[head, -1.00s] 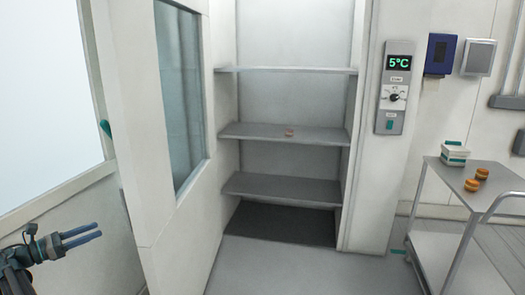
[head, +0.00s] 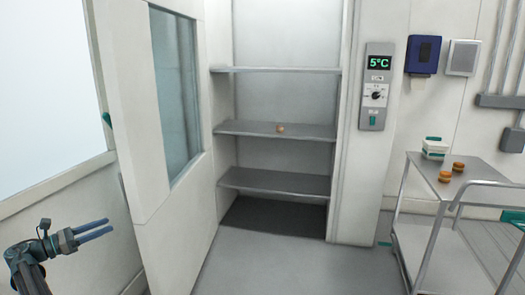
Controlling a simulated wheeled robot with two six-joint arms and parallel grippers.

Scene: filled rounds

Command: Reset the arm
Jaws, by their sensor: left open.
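My left gripper (head: 95,230) shows at the lower left of the head view. Its two blue-grey fingers point right and have a gap between them, open and empty. It is in front of the open door (head: 165,165) and apart from it. My right gripper is not in view.
The open cold room has several grey shelves; a small orange-brown round thing (head: 280,128) sits on the middle shelf (head: 240,128). At the right, a metal cart (head: 475,172) bears a white box with teal parts (head: 434,149) and two orange-brown rounds (head: 445,176). The floor between is clear.

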